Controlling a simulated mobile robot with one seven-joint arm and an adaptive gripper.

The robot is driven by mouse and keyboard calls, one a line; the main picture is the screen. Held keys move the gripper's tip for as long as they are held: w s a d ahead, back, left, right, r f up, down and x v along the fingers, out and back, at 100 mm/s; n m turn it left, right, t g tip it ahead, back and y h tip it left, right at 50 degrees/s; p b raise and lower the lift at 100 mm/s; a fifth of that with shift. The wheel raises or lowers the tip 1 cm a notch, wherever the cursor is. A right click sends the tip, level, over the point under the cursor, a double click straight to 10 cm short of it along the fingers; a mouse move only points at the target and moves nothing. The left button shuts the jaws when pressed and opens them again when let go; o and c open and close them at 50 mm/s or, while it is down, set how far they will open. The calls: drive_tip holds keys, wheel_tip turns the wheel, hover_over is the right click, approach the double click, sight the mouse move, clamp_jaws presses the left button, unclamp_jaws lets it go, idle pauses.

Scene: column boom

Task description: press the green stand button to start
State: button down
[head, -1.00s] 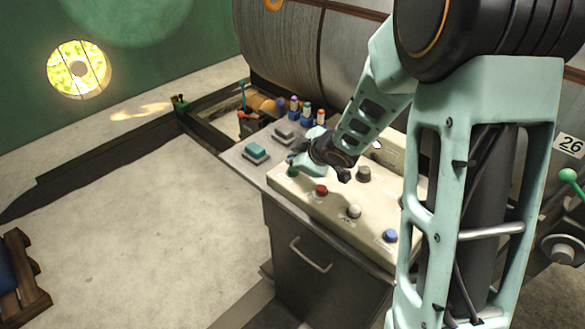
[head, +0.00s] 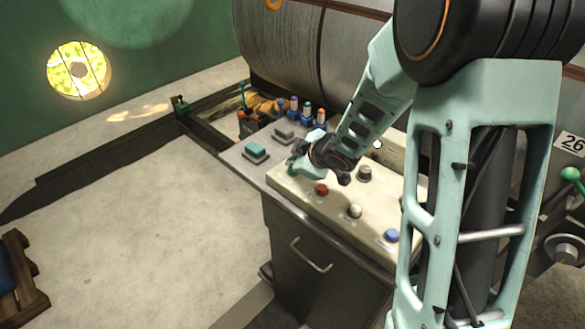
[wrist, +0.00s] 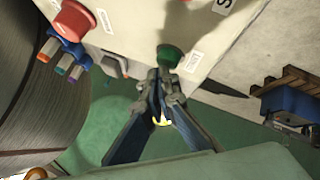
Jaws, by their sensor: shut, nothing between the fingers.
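The green button (wrist: 168,57) stands on the cream panel of the control stand (head: 346,213). In the wrist view it is a round dark-green cap on a dark stem. My gripper (wrist: 163,80) is shut and empty, its fingertips right at the edge of the green cap. I cannot tell whether they touch it or whether the cap is pressed.
A red button (head: 321,189), a white button (head: 355,211) and a blue button (head: 392,236) line the panel's front. A grey knob (head: 364,173) sits behind. Markers (head: 307,109) stand at the stand's back, near a large drum (head: 290,55). Floor at left is open.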

drive_tip(key=shift+f, duration=0.35)
drive_tip(key=shift+r, duration=0.15)
idle(0.3)
drive_tip(key=shift+r+p, duration=0.75)
drive_tip(key=shift+r, duration=0.1)
wheel_tip(320, 180, up, 5)
drive_tip(key=p, duration=0.5)
drive_tip(key=shift+r, duration=0.1)
idle(0.4)
